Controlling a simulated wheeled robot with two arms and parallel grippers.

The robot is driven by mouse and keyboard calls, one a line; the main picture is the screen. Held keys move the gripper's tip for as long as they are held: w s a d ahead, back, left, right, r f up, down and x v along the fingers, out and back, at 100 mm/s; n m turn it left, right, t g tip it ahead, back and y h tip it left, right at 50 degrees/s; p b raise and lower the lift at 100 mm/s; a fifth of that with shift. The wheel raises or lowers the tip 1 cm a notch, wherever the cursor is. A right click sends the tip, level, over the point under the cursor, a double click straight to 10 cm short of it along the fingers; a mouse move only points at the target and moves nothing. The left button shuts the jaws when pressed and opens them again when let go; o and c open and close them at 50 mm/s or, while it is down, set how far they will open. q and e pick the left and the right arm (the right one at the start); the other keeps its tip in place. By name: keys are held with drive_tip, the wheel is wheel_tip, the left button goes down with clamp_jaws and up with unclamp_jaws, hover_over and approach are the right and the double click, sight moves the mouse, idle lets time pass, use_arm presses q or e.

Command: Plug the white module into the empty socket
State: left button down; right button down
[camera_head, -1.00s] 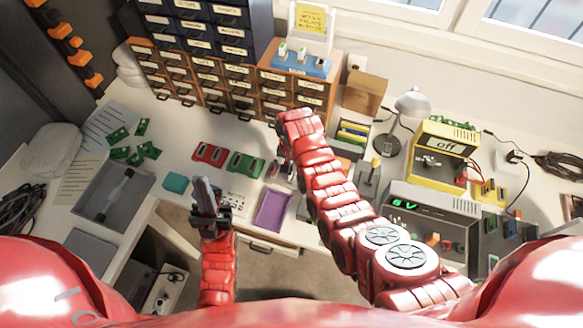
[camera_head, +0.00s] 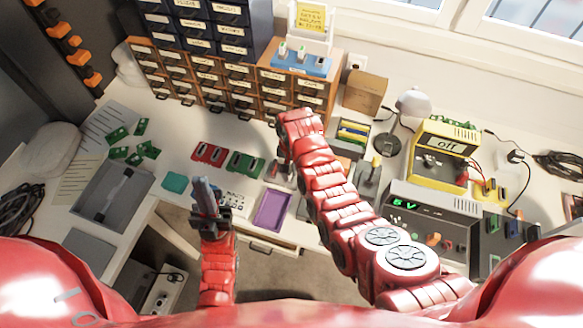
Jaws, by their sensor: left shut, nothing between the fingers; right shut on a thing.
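My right gripper (camera_head: 281,172) is low over the bench, to the right of the green boards, with its forearm covering much of it. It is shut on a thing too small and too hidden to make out. A red board (camera_head: 209,153) and a green board (camera_head: 245,163), both with dark slots, lie to its left. I cannot tell which socket is empty. Small white modules (camera_head: 283,49) stand on a blue base (camera_head: 300,63) on top of the drawer cabinet. My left gripper (camera_head: 206,190) is shut and empty, near the bench's front edge.
A purple tray (camera_head: 272,209) lies near the front edge, left of my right forearm. A teal block (camera_head: 175,183) and grey case (camera_head: 112,195) lie left.

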drive_tip(key=shift+f, duration=0.15)
drive_tip(key=c, duration=0.8)
unclamp_jaws()
drive_tip(key=shift+c, duration=0.2)
